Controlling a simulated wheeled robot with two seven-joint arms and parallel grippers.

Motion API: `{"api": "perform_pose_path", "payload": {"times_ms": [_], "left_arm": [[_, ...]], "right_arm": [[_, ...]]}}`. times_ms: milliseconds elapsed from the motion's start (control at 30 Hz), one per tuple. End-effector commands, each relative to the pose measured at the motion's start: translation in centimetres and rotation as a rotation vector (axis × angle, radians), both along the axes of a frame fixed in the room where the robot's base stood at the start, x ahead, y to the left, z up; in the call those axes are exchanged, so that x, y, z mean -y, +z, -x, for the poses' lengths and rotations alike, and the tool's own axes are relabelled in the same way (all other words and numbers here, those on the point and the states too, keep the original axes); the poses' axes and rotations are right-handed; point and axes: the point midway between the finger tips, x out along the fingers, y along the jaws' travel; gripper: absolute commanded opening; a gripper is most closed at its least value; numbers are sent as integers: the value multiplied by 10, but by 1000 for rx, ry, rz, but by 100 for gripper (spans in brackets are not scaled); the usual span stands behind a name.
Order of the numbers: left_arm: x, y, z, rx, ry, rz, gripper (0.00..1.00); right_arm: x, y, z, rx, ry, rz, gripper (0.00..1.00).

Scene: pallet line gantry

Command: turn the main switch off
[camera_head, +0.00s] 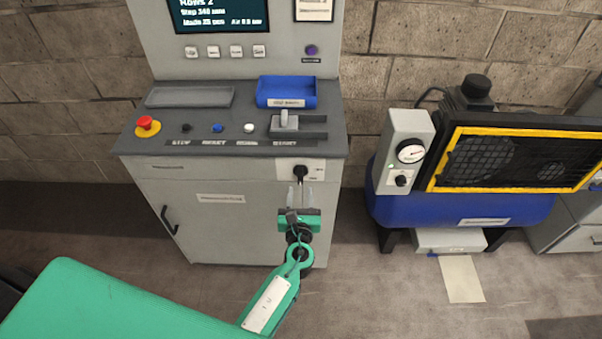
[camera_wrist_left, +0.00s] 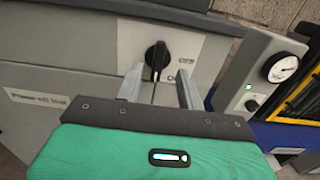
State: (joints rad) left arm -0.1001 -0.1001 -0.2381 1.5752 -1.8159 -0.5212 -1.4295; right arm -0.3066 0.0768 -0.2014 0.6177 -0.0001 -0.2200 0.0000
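The main switch (camera_head: 300,173) is a black rotary knob on a light plate at the upper right of the grey cabinet front. In the left wrist view the knob (camera_wrist_left: 157,56) stands nearly upright, tilted slightly. Small markings beside it are too blurred to read fully. My left gripper (camera_head: 300,190) is just in front of and below the knob in the head view. In the wrist view its two fingers (camera_wrist_left: 158,88) are apart, with the knob beyond and between them; I cannot tell whether they touch it. My right gripper is in neither view.
The console top holds a red stop button (camera_head: 148,126), several small buttons, a lever (camera_head: 286,120) and a blue tray (camera_head: 287,92). A blue compressor (camera_head: 460,209) with a gauge box (camera_head: 404,152) stands to the right. Floor between cabinet and compressor is clear.

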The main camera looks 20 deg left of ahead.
Motion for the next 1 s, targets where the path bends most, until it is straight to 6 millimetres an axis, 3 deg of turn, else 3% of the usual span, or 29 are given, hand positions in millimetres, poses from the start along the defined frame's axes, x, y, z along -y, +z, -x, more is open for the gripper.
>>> {"api": "perform_pose_path", "payload": {"times_ms": [200,400,833,1000], "left_arm": [[-12,2,-39,-1,1,-2,38],[-18,0,-62,-1,0,-1,38],[-21,-1,-70,-1,0,1,38],[-21,-1,-70,-1,0,1,7]], "right_arm": [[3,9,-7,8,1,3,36],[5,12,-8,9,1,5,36],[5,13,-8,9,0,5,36],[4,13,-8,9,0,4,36]]}}
